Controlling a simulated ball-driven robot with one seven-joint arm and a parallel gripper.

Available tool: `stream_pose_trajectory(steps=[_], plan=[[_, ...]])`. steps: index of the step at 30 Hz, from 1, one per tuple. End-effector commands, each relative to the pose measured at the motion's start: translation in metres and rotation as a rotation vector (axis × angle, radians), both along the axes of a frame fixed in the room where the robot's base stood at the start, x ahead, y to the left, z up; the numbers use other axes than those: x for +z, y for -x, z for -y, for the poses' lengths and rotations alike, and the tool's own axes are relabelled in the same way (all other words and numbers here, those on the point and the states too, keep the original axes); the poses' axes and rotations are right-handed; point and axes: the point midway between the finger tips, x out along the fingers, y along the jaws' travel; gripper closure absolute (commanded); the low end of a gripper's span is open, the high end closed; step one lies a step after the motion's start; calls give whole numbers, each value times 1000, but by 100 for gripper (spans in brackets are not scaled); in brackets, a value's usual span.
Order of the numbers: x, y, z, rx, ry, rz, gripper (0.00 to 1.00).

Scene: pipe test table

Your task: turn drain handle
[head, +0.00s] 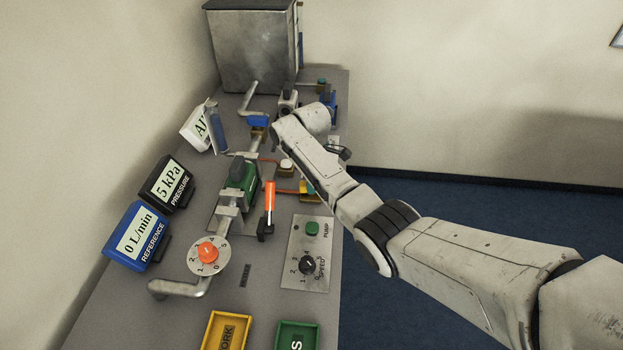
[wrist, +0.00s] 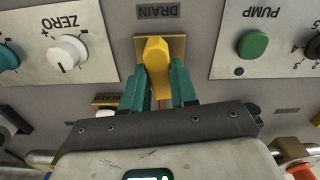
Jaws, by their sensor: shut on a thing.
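The drain handle (wrist: 157,52) is a yellow lever on a tan square plate, just below the DRAIN label (wrist: 158,12) in the wrist view. It points roughly up and down the picture. My gripper (wrist: 159,78) has its two teal fingers on either side of the handle, shut on it. The handle's lower end runs down between the fingers. In the head view my arm reaches over the right side of the table, and I cannot make out the fingers on the handle there.
A pump panel (wrist: 270,40) with a green button lies right of the handle; a panel with a white ZERO knob (wrist: 67,53) lies left. In the head view, pipework with a green valve body (head: 239,177), displays and yellow and green trays (head: 227,332) crowd the table.

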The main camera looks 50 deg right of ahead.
Motion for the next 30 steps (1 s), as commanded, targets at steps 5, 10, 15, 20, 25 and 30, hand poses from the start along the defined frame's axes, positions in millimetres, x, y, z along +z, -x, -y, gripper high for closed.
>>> stream_pose_trajectory(steps=[5, 10, 15, 20, 25, 30], plan=[[2, -1, 1, -88, 2, 2, 100], [2, -1, 1, -139, 3, 3, 100], [2, -1, 1, -161, 3, 3, 100], [2, -1, 1, -165, 3, 3, 100], [2, -1, 1, -165, 2, 4, 100], [2, -1, 1, -165, 1, 3, 62]])
